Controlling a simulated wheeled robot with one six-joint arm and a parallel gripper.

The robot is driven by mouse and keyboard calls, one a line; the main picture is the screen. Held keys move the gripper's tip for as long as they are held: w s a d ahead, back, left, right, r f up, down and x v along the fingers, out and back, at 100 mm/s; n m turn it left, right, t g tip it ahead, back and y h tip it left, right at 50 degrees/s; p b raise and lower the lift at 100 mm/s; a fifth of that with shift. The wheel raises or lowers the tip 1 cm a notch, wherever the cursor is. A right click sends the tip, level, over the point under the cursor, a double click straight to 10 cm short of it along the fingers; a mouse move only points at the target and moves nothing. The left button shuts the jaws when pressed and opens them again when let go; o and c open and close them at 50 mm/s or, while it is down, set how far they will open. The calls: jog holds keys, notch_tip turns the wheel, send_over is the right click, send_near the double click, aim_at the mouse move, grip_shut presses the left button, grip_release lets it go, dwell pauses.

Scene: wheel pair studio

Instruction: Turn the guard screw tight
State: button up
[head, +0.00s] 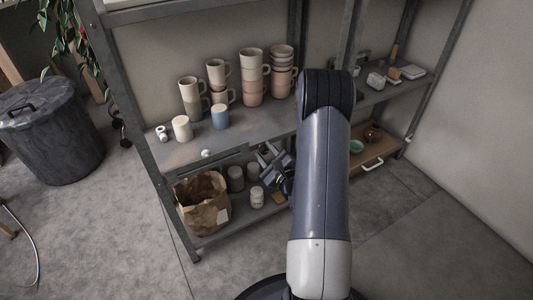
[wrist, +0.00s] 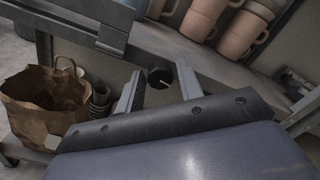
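A round dark knob with a pale line on its face, which looks like the guard screw (wrist: 159,78), shows in the wrist view at the shelf edge. My gripper (wrist: 160,71) is open, with one finger on each side of the knob in the picture. I cannot tell whether either finger touches it. In the head view my gripper (head: 268,160) is at the front edge of the shelf, beside my arm, and the knob cannot be made out there. A grey metal panel (wrist: 70,28) runs along the shelf front at upper left in the wrist view.
Stacked mugs (head: 252,82) stand on the upper shelf, with a white jar (head: 182,128) and a blue one (head: 220,117) near its front. A paper bag (head: 203,204) and several cups sit on the lower shelf. A dark bin (head: 48,135) stands left. Floor in front is clear.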

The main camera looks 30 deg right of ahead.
jog(key=shift+o, duration=1.1)
jog(key=s+p, duration=0.1)
jog(key=s, duration=0.9)
jog(key=shift+s+d, duration=0.15)
jog(key=shift+s, duration=0.25)
jog(key=w+b, duration=0.1)
jog(key=w, duration=1)
jog(key=shift+s, duration=0.1)
